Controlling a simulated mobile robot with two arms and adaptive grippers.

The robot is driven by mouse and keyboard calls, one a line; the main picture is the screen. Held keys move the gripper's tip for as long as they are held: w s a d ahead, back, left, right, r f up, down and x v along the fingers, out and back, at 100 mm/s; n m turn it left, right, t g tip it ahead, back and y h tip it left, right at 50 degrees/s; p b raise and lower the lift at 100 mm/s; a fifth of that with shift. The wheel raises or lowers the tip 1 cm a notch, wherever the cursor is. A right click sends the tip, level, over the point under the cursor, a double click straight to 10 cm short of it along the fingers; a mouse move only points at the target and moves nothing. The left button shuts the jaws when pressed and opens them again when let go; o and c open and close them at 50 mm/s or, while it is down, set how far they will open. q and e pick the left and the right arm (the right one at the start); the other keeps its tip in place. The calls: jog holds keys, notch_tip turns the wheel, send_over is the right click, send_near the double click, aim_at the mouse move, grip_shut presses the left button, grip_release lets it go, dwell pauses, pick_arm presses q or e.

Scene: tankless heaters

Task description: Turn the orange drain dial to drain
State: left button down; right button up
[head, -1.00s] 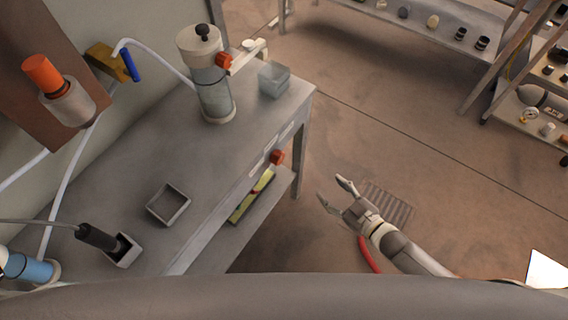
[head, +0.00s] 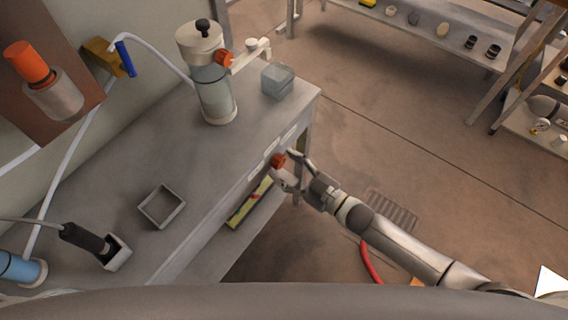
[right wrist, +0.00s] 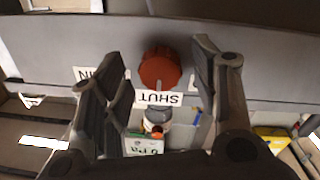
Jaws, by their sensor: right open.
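The orange drain dial (head: 278,160) sits on the front edge of the grey bench. It also shows in the right wrist view (right wrist: 160,68), near the top middle. A "SHUT" label (right wrist: 159,98) is beside the dial, and another label (right wrist: 98,73), partly hidden by a finger, ends in "IN". My right gripper (head: 283,165) is open at the dial. In the right wrist view its fingers (right wrist: 160,56) stand on either side of the dial with gaps visible; contact is not seen. My left gripper is not in view.
The bench (head: 225,155) carries a clear canister (head: 214,95) with another orange knob (head: 224,58), a glassy box (head: 277,80) and an open grey tray (head: 162,207). A lower shelf holds a yellow item (head: 250,203). The floor right of the bench is mostly clear.

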jog(key=shift+w+a, duration=0.3)
jog(key=shift+a, duration=0.1)
jog(key=c, duration=1)
jog(key=shift+c, duration=0.2)
